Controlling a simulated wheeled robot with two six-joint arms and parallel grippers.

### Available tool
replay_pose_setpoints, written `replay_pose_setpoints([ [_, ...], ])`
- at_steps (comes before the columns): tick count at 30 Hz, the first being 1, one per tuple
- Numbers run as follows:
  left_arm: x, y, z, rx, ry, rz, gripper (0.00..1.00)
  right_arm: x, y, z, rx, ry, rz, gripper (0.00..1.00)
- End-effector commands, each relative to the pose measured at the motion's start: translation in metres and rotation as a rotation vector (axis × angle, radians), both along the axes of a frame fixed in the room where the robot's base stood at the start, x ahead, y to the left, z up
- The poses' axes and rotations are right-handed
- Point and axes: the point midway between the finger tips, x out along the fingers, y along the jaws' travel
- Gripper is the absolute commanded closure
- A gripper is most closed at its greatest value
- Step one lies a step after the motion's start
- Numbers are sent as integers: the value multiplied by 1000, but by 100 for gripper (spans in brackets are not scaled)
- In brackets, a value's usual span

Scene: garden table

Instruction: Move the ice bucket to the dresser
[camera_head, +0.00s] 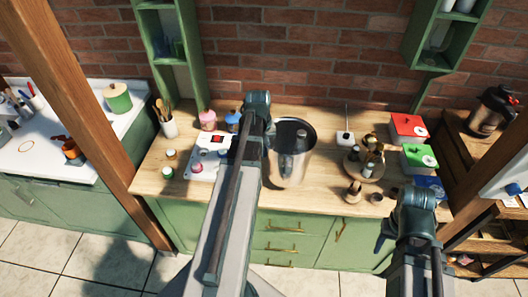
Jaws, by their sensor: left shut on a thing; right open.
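The ice bucket (293,158) is a shiny metal pail with a dark opening. It appears upright over the wooden top of the green dresser (335,198), near the middle. I cannot tell whether its base touches the top. My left gripper (270,129) is at the bucket's left rim and shut on it; my own arm largely hides the fingers. My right gripper (383,229) is open and empty, low in front of the dresser's right part, partly hidden by its wrist.
A round wooden stand (369,177), a red box (407,128) and a green box (419,157) are to the right. Wooden posts (92,114) flank the dresser. Some bare top shows around the bucket.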

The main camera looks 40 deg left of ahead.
Motion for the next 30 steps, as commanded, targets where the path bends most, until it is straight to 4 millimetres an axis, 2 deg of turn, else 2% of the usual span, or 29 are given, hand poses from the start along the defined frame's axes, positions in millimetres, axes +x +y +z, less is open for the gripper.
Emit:
replay_pose_setpoints([
  [9, 29, -1, -3, -2, -3, -1, 100, 0, 0, -3, 0, 0, 0, 50],
  [21, 25, -2, -38, -2, -3, 0, 100, 0, 0, -38, 0, 0, -1, 50],
  [30, 25, -2, -37, -2, -3, 0, 100, 0, 0, -37, 0, 0, -1, 50],
])
